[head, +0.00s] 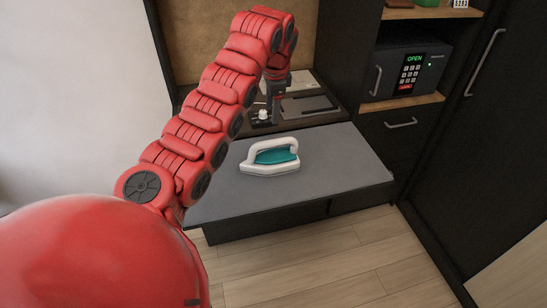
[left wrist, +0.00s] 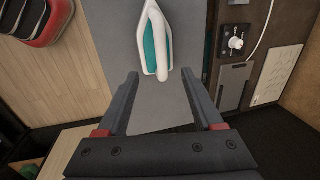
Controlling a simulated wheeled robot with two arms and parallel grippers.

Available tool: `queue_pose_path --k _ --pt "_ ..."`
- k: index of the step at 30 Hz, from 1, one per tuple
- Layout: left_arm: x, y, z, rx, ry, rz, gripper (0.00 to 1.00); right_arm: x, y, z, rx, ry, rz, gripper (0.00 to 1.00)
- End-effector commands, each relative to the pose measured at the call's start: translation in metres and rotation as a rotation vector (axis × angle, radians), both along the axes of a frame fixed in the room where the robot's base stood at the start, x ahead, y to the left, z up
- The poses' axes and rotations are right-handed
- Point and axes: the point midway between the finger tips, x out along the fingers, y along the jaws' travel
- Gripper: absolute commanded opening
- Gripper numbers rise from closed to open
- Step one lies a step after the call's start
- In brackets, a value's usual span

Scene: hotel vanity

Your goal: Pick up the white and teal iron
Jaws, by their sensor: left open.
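The white and teal iron (head: 270,158) rests on the grey top (head: 330,165) of the low dark cabinet, its white handle uppermost. In the left wrist view the left gripper (left wrist: 159,76) is open and empty. The iron (left wrist: 148,45) lies beyond its fingertips there, with the handle end lined up with the gap between them. The fingers do not touch the iron. My right gripper is not in view.
A panel with a white knob (left wrist: 236,43) and a dark tray (head: 308,106) lie behind the grey top. A black safe (head: 408,70) reading OPEN stands on a shelf at the right. The grey top is clear around the iron.

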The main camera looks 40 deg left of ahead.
Motion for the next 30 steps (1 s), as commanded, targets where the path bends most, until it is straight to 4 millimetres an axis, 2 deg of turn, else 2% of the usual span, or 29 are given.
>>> queue_pose_path --k 9,12,18,24,30 --pt "0.006 0.004 -0.046 -0.007 0.002 0.000 0.68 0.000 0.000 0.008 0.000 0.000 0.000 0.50" --pt "0.007 0.009 -0.066 -0.007 0.008 0.001 0.68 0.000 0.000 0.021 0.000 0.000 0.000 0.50" --pt "0.014 0.014 -0.104 -0.005 0.005 0.001 0.68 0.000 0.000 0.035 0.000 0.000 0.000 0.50" --pt "0.017 0.016 -0.118 -0.002 0.001 0.000 0.68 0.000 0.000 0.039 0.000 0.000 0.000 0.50" --pt "0.026 0.014 -0.137 -0.003 0.006 -0.001 0.68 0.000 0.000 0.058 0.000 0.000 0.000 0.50"
